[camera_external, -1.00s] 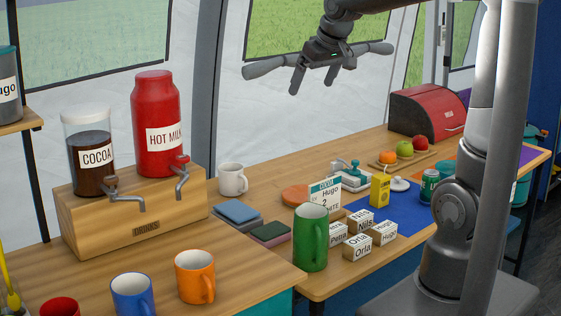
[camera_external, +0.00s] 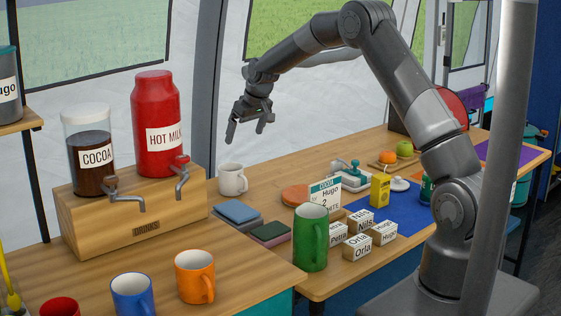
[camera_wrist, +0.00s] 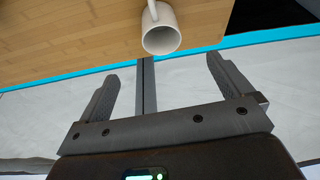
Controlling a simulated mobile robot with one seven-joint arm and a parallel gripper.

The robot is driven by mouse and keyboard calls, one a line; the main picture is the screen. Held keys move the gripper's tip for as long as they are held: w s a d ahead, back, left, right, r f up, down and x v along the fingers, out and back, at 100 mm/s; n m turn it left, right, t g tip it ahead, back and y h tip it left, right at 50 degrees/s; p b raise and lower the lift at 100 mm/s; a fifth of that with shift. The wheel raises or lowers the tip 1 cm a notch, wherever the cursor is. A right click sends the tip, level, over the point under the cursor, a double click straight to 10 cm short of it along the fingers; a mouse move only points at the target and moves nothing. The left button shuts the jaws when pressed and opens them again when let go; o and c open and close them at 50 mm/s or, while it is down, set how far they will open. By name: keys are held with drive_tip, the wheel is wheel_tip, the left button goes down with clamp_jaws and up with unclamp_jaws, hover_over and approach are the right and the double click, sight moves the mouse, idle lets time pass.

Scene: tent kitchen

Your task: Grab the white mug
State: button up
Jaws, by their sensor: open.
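The white mug (camera_external: 231,180) stands upright on the wooden counter, just right of the drinks stand. My gripper (camera_external: 247,136) is open and empty, above the mug and a little to its right in the external view, with fingers pointing down. In the wrist view the white mug (camera_wrist: 161,35) is at the top centre, beyond the open fingers of my gripper (camera_wrist: 160,72). Its handle points to the top edge there. The mug and the fingers are apart.
A drinks stand (camera_external: 140,219) with cocoa and hot milk dispensers is close on the mug's left. Folded cloths (camera_external: 237,212) lie in front of it. Green (camera_external: 311,238), orange (camera_external: 194,277) and blue mugs (camera_external: 132,295) stand nearer. An orange disc (camera_external: 295,195) lies to the right.

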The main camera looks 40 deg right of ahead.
approach(231, 173)
drive_tip(key=w+d+f, duration=0.1)
drive_tip(key=w+d, duration=0.2)
drive_tip(key=shift+a+x, duration=0.2)
drive_tip(key=shift+x, duration=2.5)
drive_tip(key=shift+a+x, duration=0.2)
drive_tip(key=shift+x, duration=2.5)
drive_tip(key=shift+s, duration=0.1)
drive_tip(key=c, duration=1.1)
drive_tip(key=shift+r, duration=0.1)
